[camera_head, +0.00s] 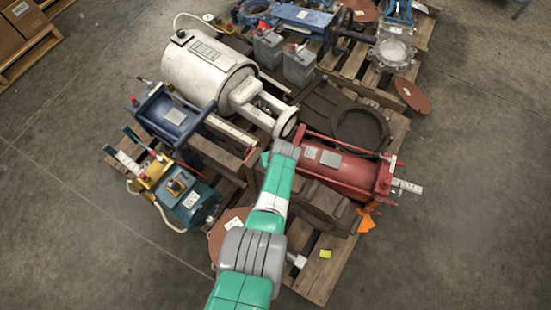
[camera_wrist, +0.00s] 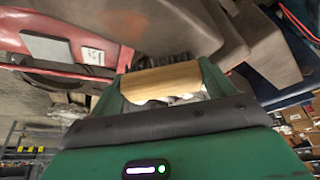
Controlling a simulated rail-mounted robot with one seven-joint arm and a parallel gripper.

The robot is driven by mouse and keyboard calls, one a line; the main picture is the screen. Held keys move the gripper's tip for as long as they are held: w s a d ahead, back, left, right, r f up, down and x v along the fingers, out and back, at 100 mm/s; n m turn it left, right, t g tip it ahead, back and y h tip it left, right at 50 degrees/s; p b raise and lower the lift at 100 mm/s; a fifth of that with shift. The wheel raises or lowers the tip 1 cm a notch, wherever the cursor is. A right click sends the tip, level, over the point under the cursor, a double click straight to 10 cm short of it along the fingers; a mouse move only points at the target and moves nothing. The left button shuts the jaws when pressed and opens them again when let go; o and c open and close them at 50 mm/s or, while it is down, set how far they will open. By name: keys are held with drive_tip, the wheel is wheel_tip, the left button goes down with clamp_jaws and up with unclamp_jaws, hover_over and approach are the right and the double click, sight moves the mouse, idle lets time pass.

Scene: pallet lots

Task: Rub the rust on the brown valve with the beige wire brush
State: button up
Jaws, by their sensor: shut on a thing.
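My gripper (camera_wrist: 165,88) is shut on the beige wire brush (camera_wrist: 160,80), whose wooden block spans the space between the green fingers in the wrist view. Dark bristle-like shapes show just beyond the block; I cannot tell whether they touch anything. A large brown metal body (camera_wrist: 150,28) fills the view beyond the brush, likely the brown valve. In the head view a brown casting (camera_head: 325,204) lies beside my arm, and a darker flat one with a round ring (camera_head: 348,118) lies behind the red cylinder. My arm hides the gripper and brush there.
A red cylinder (camera_head: 340,168) lies close right of my arm's end. A white cylinder (camera_head: 208,68), a blue actuator (camera_head: 171,115) and a teal pump (camera_head: 187,198) crowd the left of the pallet. Another loaded pallet stands behind. Bare concrete floor (camera_head: 465,190) is clear at right.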

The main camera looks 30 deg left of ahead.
wheel_tip(320, 180, up, 6)
drive_tip(key=p, duration=0.5)
drive_tip(key=shift+p, duration=0.4)
wheel_tip(320, 180, up, 3)
drive_tip(key=p, duration=0.3)
drive_tip(key=shift+r, duration=0.2)
drive_tip(key=shift+f, duration=0.15)
